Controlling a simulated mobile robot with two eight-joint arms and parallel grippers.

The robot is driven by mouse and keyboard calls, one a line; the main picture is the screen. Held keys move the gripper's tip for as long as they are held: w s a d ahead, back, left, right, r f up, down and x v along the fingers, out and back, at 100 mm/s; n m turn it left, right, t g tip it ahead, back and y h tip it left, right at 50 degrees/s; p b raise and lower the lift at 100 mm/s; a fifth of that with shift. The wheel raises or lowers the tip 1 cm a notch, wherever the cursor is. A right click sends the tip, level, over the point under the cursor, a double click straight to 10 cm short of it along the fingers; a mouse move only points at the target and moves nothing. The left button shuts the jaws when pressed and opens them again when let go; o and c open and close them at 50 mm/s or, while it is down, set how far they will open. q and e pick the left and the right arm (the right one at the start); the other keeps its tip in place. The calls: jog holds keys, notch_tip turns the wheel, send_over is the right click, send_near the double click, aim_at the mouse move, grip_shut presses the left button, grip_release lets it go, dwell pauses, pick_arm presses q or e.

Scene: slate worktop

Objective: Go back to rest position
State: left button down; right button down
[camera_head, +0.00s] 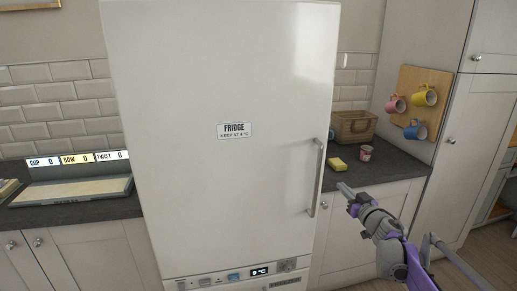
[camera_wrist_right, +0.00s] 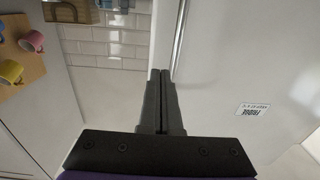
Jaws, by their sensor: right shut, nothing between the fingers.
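My right gripper (camera_head: 343,188) is shut and empty, to the right of the fridge's handle. In the right wrist view its two dark fingers (camera_wrist_right: 161,78) are pressed together, and their tips appear close to the handle (camera_wrist_right: 180,40); I cannot tell the exact gap. The white fridge (camera_head: 220,90) stands in the middle with its door looking closed. Its vertical handle (camera_head: 316,178) is at the door's right side. The fridge label (camera_head: 234,131) shows upside down in the right wrist view (camera_wrist_right: 252,109). My left gripper is not in view.
Right of the fridge, a dark counter (camera_head: 392,166) holds a yellow sponge (camera_head: 337,165), a small cup (camera_head: 366,153) and a wicker basket (camera_head: 355,127). Mugs hang on a wooden board (camera_head: 410,82). A tray with score displays (camera_head: 75,192) lies on the left counter.

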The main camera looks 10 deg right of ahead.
jog(key=s+a+r+m+g+h+p, duration=0.35)
jog(key=s+a+h, duration=0.3)
jog(key=s, duration=0.35)
jog(key=s+a+f+n+g+y+p, duration=0.1)
jog(key=s+a+f, duration=0.4)
jog(key=s, duration=0.5)
jog(key=s+a+f+n+g+y+p, duration=0.1)
jog(key=s+a+f+g+y, duration=0.2)
jog(key=s, duration=0.7)
jog(key=s+a+f+n+g+y+p, duration=0.1)
jog(key=s+a+f+g+y+p, duration=0.1)
jog(key=s+a+f+g, duration=0.3)
jog(key=s+a+f, duration=0.3)
jog(key=s+a, duration=0.2)
jog(key=a, duration=0.1)
jog(key=shift+s, duration=0.1)
